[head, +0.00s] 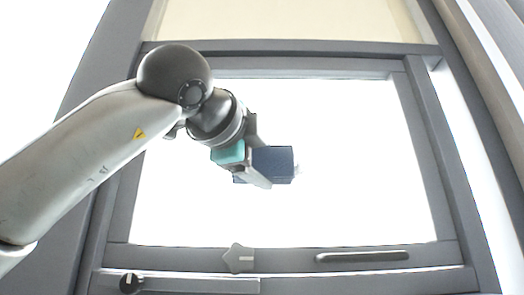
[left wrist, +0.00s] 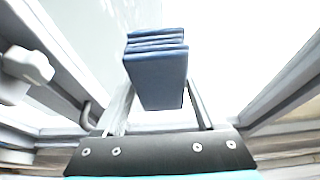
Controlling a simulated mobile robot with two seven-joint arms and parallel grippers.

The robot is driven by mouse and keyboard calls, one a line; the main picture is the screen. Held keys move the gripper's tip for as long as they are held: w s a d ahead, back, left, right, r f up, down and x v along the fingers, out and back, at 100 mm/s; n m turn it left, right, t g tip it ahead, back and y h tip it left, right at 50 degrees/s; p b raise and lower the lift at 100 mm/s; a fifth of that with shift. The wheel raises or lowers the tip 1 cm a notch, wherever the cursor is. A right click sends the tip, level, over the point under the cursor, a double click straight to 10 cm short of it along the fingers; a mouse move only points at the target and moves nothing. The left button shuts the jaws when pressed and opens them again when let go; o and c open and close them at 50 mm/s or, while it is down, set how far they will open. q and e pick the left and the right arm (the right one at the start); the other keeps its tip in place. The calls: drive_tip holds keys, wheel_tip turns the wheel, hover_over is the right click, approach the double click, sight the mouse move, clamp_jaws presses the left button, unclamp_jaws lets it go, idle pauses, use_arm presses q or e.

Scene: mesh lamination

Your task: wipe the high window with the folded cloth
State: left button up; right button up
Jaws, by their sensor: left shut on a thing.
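The high window (head: 370,130) has a bright white pane in a dark grey frame. My left gripper (head: 262,168) is raised in front of the pane, left of its middle, and is shut on the folded cloth (head: 276,160). The cloth is a dark blue, layered block. In the left wrist view the folded cloth (left wrist: 158,75) stands out between the two fingers, its stacked folds showing at the top. Whether the cloth touches the glass cannot be told. My right gripper is not in view.
A dark handle bar (head: 362,256) and a grey latch-like piece (head: 238,258) sit on the lower window frame. A round black knob (head: 131,283) is at the lower left. A pale panel (head: 290,20) lies above the window. The pane right of the cloth is clear.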

use_arm(q)
drive_tip(key=shift+w, duration=0.1)
idle(0.5)
drive_tip(key=shift+w, duration=0.9)
drive_tip(key=shift+d, duration=0.1)
